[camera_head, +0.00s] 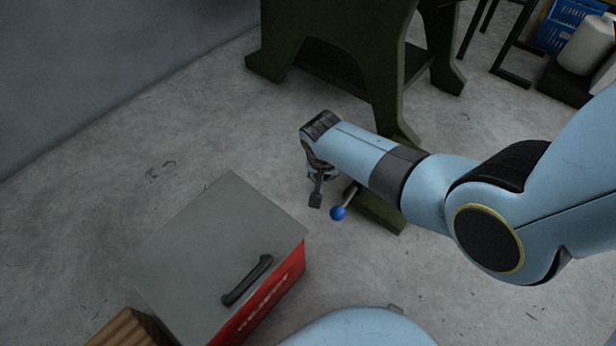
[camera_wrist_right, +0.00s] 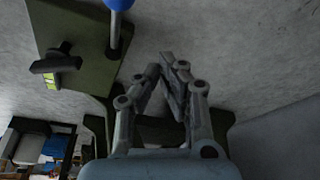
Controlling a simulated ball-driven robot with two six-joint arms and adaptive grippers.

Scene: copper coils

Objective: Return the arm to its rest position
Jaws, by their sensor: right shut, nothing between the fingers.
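My right arm (camera_head: 365,156) comes in from the right in the head view and reaches to the middle of the picture. Its gripper (camera_head: 316,200) hangs at the arm's end, above the floor and to the left of a lever with a blue ball knob (camera_head: 338,213). In the right wrist view the gripper (camera_wrist_right: 167,62) is shut and empty, with its fingertips close together. The blue knob (camera_wrist_right: 119,4) also shows at the top of that view, apart from the fingers. My left gripper is in neither view.
A dark green machine stand (camera_head: 390,80) stands behind the arm. Floor at left is clear.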

